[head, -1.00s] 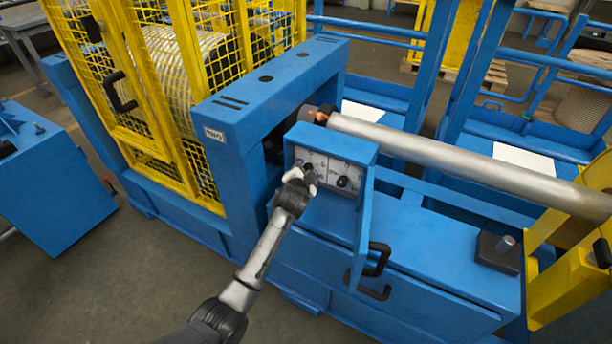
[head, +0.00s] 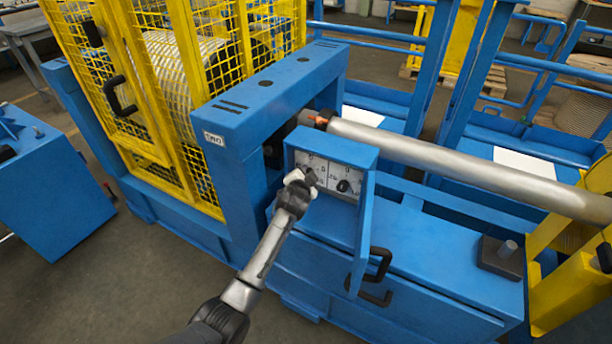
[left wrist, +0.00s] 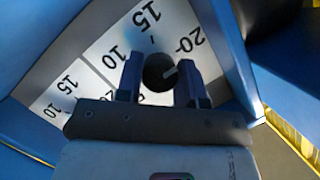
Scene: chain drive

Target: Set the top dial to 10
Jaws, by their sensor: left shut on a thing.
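A white dial panel (head: 330,176) sits in a blue box on the machine. It carries two dials side by side in the head view. My left gripper (head: 304,179) is at the left one and partly hides it. In the left wrist view my left gripper (left wrist: 159,82) is shut on a round black dial knob (left wrist: 157,70), one finger on each side. The knob's light pointer mark slants up and right, toward the side with the 20. The numbers 10, 15 and 20 show around it. The second dial's black knob (head: 343,186) is free. My right gripper is out of view.
An open blue door (head: 362,230) stands at the panel's right side. A long metal roller (head: 450,164) runs to the right behind the box. A yellow mesh guard (head: 185,90) and a blue frame (head: 235,125) stand to the left.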

